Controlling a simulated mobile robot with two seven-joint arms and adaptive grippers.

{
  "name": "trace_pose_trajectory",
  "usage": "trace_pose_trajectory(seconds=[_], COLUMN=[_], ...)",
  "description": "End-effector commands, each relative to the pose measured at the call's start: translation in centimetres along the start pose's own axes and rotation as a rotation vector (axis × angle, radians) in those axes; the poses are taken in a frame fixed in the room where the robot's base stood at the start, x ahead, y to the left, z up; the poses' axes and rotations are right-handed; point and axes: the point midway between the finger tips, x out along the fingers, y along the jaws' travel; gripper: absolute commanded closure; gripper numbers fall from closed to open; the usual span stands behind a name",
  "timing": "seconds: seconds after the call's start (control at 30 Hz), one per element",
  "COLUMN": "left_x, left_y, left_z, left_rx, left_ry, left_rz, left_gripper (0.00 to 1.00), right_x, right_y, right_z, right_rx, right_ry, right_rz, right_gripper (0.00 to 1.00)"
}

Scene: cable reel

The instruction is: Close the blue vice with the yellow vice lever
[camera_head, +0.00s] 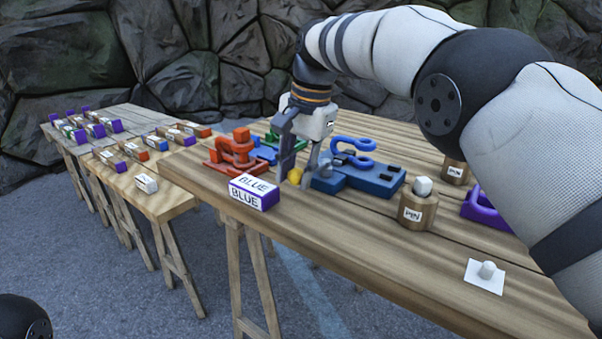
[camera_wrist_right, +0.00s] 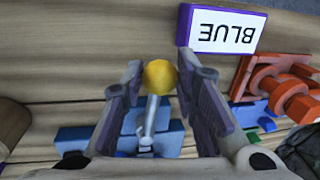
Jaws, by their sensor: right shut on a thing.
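The blue vice (camera_head: 372,181) sits on the near wooden table, with a blue ring-shaped part rising above its base. Its yellow vice lever knob (camera_head: 295,176) is at the left end of the vice. In the right wrist view, the yellow knob (camera_wrist_right: 160,76) tops a grey rod that leads to the blue vice body (camera_wrist_right: 75,142). My right gripper (camera_head: 297,173) points down over the lever, its fingers on both sides of the knob and shut on it. The fingers partly hide the knob and the vice's left end. My left gripper is out of view.
A block labelled BLUE (camera_head: 253,193) stands at the table edge, left of the lever. A red vice (camera_head: 232,152) is close behind it, with green parts beyond. A PIN holder (camera_head: 416,210) and a purple part (camera_head: 485,210) are to the right.

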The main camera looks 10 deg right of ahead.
Motion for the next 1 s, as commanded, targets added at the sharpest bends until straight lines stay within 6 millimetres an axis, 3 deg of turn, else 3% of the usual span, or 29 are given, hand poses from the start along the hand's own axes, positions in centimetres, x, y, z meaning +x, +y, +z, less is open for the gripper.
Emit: trace_pose_trajectory(seconds=[0.67,0.7,0.77,0.8,1.0], left_x=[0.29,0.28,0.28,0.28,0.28], left_y=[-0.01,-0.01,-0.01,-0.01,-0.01], left_z=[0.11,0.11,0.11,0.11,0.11], left_rx=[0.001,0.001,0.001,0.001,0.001], left_ry=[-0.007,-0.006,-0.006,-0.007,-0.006], left_rz=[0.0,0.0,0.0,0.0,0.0], left_gripper=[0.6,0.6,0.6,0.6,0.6], right_x=[0.01,0.0,0.0,0.0,0.02], right_y=[-0.46,-0.46,-0.46,-0.45,-0.39], right_z=[-0.13,-0.13,-0.14,-0.13,-0.13], right_rx=[0.057,0.057,0.057,0.056,0.056], right_ry=[0.014,0.014,0.014,0.014,0.013], right_rz=[-0.005,-0.005,-0.005,-0.004,-0.002], right_gripper=[1.0,0.71,0.57,0.53,0.53])
